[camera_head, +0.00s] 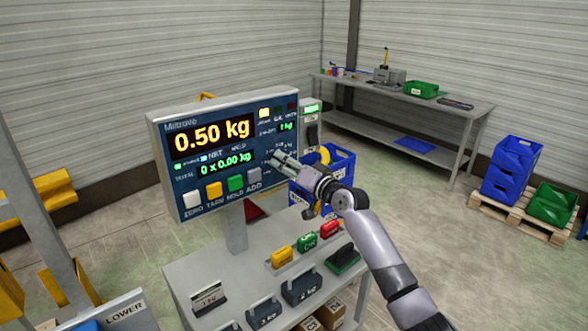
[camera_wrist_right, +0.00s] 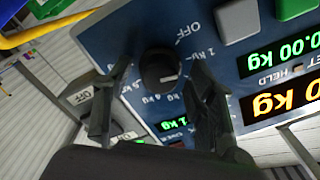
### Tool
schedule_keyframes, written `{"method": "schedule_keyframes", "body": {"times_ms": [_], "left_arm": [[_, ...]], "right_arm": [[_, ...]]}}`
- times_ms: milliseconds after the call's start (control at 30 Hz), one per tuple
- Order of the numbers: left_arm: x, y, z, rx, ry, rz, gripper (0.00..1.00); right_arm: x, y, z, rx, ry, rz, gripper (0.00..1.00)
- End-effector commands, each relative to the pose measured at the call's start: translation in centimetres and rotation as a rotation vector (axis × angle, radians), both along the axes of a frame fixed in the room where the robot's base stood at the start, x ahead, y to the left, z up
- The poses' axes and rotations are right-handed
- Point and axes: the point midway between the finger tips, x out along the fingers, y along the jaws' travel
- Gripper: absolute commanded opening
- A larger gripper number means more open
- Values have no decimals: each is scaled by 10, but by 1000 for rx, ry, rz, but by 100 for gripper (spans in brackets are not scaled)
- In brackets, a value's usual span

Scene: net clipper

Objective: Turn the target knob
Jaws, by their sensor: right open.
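The target knob (camera_wrist_right: 160,70) is a round black dial on the blue panel of a weighing display (camera_head: 215,190), seen in the right wrist view. It has printed kg marks around it and OFF near it. In the head view my right gripper covers it. My right gripper (camera_head: 277,158) is at the lower right part of the panel. Its fingers are open, one on each side of the knob in the wrist view; I cannot tell whether they touch it. The display reads 0.50 kg. My left gripper is not in view.
Square buttons (camera_head: 235,184) line the panel's lower edge. A small switch box (camera_head: 312,125) stands right of the panel. Below is a grey cart (camera_head: 190,270) with several weights and coloured blocks. A blue crate (camera_head: 340,170) is behind my gripper. A workbench (camera_head: 460,112) stands at the back.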

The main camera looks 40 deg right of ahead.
Motion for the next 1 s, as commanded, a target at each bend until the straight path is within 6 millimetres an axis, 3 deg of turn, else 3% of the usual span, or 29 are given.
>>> {"method": "schedule_keyframes", "body": {"times_ms": [167,600,800,1000], "left_arm": [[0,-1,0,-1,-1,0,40],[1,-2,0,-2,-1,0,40],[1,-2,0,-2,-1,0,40],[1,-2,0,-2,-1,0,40]], "right_arm": [[-20,-2,-2,-2,2,1,51],[-102,-8,-1,-2,1,0,51],[-116,-9,0,-1,-1,-1,51],[-118,-9,1,-1,-1,0,51]]}}
